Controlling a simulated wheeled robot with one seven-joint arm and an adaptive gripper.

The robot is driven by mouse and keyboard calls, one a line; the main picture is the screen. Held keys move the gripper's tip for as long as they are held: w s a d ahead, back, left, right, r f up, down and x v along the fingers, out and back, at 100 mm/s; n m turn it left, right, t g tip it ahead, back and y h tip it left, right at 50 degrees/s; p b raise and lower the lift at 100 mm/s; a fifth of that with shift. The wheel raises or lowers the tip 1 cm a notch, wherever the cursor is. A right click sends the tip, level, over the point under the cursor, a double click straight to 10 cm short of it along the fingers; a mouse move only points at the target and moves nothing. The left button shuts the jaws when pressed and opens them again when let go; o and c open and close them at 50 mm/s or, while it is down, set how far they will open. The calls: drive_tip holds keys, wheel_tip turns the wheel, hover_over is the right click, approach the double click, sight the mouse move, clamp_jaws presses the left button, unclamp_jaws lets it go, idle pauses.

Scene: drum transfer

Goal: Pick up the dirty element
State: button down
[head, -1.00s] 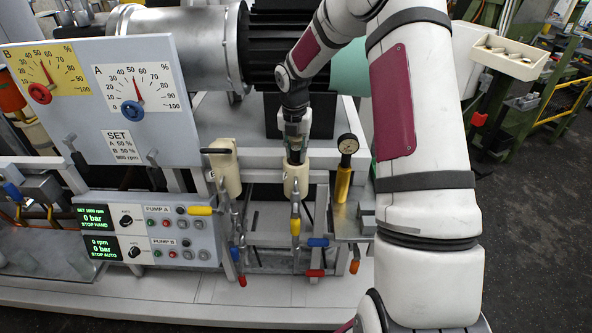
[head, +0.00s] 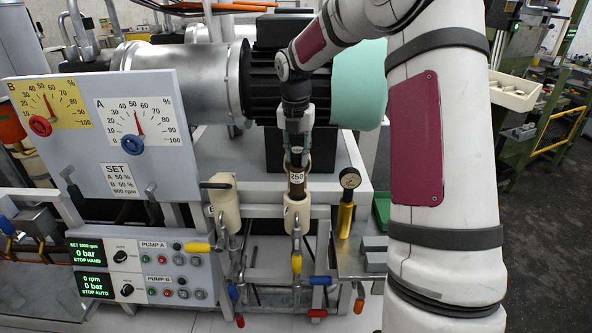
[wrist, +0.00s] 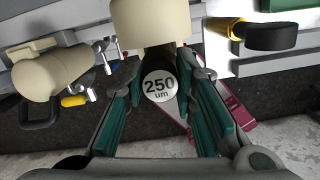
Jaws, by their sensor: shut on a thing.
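The filter element (head: 297,190) is a dark brown cylinder with a round white "250 um" label on its end; the label also shows in the wrist view (wrist: 159,86). My gripper (head: 297,153) is shut on its top, with the teal-padded fingers (wrist: 160,95) on both sides of the label. The element stands upright above the cream housing A (head: 297,214), which also shows in the wrist view (wrist: 143,20). Its lower end meets the housing mouth in the picture; I cannot tell whether it is clear of it.
A second cream housing (head: 225,204) with a black handle stands to the left. The gauge board (head: 100,135) and pump control panel (head: 140,270) are further left. A motor (head: 280,80) is behind.

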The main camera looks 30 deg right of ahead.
wheel_tip(320, 180, up, 31)
drive_tip(key=shift+f, duration=0.2)
idle(2.1)
